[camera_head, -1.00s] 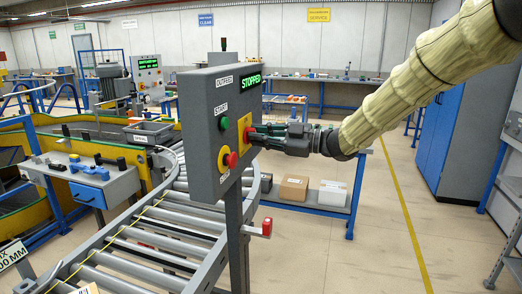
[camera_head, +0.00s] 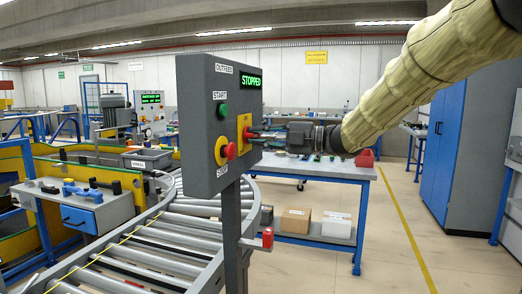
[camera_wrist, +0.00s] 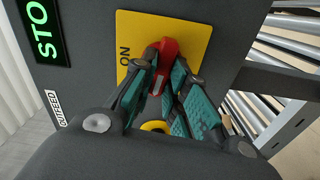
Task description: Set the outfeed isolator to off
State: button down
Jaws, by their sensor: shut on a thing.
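The outfeed control box (camera_head: 205,130) is a dark grey panel on a post, with a green STOPPED display (camera_head: 250,81). The isolator is a red handle (camera_wrist: 165,62) on a yellow plate (camera_wrist: 188,35) marked ON in the wrist view. My gripper (camera_wrist: 163,82) has its teal-padded fingers shut on the red handle. In the head view my gripper (camera_head: 262,136) reaches the yellow plate from the right. The OFF mark is not visible.
A roller conveyor (camera_head: 170,235) curves beneath and behind the box. Open floor (camera_head: 395,240) lies to the right.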

jog(key=shift+f+n+b, duration=0.15)
jog(key=shift+n+b, duration=0.65)
jog(key=shift+b, duration=0.05)
jog(key=c, duration=1.4)
grip_release()
jog(key=v, duration=1.2)
